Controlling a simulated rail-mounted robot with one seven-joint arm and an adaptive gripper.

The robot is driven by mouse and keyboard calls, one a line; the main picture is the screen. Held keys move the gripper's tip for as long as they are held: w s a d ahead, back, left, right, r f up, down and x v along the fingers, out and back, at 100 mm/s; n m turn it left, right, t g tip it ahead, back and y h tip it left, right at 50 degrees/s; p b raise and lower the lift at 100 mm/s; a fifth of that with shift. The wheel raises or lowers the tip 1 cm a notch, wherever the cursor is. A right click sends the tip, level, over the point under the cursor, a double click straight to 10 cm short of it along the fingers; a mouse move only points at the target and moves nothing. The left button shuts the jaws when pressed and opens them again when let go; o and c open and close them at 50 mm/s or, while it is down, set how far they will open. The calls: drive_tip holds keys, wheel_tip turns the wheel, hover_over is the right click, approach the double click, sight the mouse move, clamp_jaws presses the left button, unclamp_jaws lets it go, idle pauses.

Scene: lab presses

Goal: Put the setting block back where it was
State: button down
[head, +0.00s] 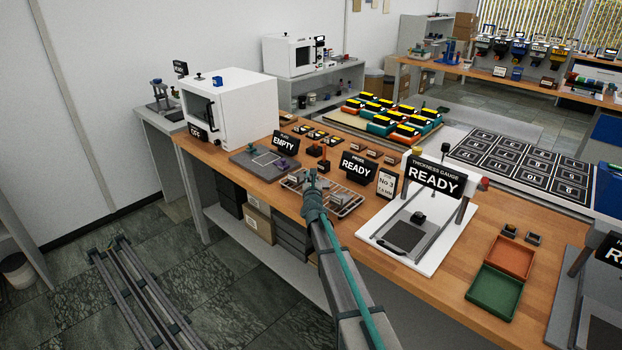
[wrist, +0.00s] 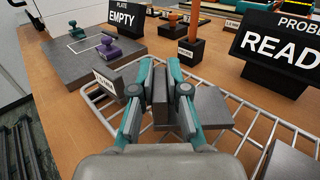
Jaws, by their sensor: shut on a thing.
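My gripper (wrist: 160,105) is shut on a dark grey upright block (wrist: 160,88), which I take for the setting block. In the head view my gripper (head: 312,180) is over the left part of a wire rack (head: 350,207). The rack (wrist: 252,122) also shows in the wrist view. A grey block (wrist: 212,106) lies on it just right of the fingers, and another grey block (wrist: 290,162) is at lower right. A small white label (wrist: 104,82) stands left of the fingers; its text is hard to read. I cannot tell whether the held block touches the rack.
A grey slab (head: 250,163) with a purple-handled piece (wrist: 108,46) lies left, by the EMPTY sign (head: 286,143). The READY probe sign (head: 356,168) stands behind the rack. A thickness gauge (head: 420,225) is at right. Dark posts (wrist: 190,48) stand beyond my gripper.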

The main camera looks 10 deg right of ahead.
drive_tip(key=shift+f+b, duration=0.55)
drive_tip(key=shift+b, duration=0.5)
drive_tip(key=shift+s, duration=0.1)
drive_tip(key=c, duration=1.2)
unclamp_jaws()
drive_tip(key=shift+f, duration=0.1)
drive_tip(key=r+p, duration=0.1)
drive_tip(key=p, duration=0.1)
drive_tip(key=shift+r+p, duration=0.3)
drive_tip(key=shift+p, duration=0.05)
drive_tip(key=s+b, duration=0.1)
drive_tip(key=s, duration=0.3)
drive_tip(key=s+a+b, duration=0.1)
drive_tip(key=s, duration=0.3)
drive_tip(key=s+b, duration=0.2)
drive_tip(key=s, duration=0.2)
drive_tip(key=shift+a+f, duration=0.15)
drive_tip(key=shift+w, duration=0.1)
